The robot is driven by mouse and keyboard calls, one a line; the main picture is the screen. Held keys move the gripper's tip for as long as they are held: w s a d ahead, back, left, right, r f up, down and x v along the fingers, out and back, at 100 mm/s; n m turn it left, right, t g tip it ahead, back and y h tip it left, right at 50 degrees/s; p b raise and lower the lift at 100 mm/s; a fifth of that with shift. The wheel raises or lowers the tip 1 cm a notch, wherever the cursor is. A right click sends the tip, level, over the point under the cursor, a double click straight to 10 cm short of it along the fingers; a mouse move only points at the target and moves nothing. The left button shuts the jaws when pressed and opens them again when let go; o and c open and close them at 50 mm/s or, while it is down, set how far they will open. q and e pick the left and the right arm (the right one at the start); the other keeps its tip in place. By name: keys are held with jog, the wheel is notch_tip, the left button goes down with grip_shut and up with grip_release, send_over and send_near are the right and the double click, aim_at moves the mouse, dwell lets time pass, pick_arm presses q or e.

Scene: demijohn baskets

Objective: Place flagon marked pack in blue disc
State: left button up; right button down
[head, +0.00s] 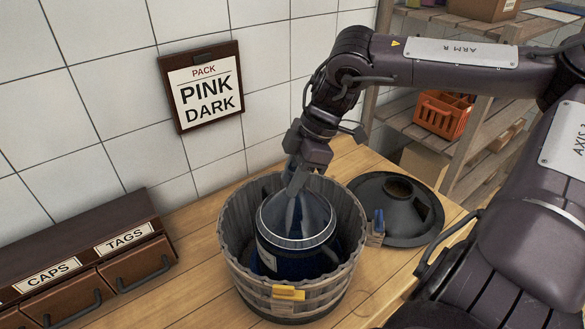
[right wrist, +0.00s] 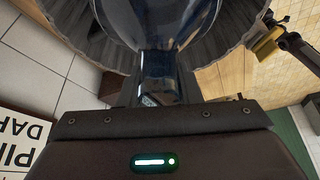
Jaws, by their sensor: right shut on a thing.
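A wall sign (head: 205,87) reads PACK, PINK, DARK. A flagon (head: 318,222) with a greyish clear shoulder and dark blue lower body stands inside a grey slatted wooden basket (head: 237,255) with a yellow clip on its front. Part of a pale label shows on the flagon's left side, too small to read. My right gripper (head: 298,182) is shut on the flagon's neck from above. In the right wrist view the flagon (right wrist: 155,65) runs up from the gripper. A dark round disc (head: 402,232) with a blue clip lies right of the basket. My left gripper is not in view.
A dark drawer unit (head: 70,262) labelled CAPS and TAGS stands at the left. Behind, a shelf rack holds an orange crate (head: 442,115). The basket wall closely surrounds the flagon. Bare wooden tabletop shows left of the basket.

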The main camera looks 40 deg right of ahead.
jog(key=shift+w+f, duration=0.1)
jog(key=shift+f, duration=0.2)
dwell(0.4)
jog(key=c, duration=1)
grip_release()
jog(key=shift+a, duration=0.1)
jog(key=shift+c, duration=0.2)
jog(key=shift+o, duration=0.4)
jog(key=shift+s+f, duration=0.2)
jog(key=shift+d+r+b, duration=0.25)
jog(key=shift+r+b, duration=0.2)
jog(key=shift+b, duration=0.05)
jog(key=b+v, duration=0.1)
jog(key=v, duration=0.5)
jog(key=shift+s+r+b, duration=0.1)
jog(key=shift+r+b, duration=0.1)
jog(key=shift+b, duration=0.1)
jog(key=shift+d+r, duration=0.1)
jog(key=shift+r, duration=0.25)
jog(key=shift+s+f, duration=0.1)
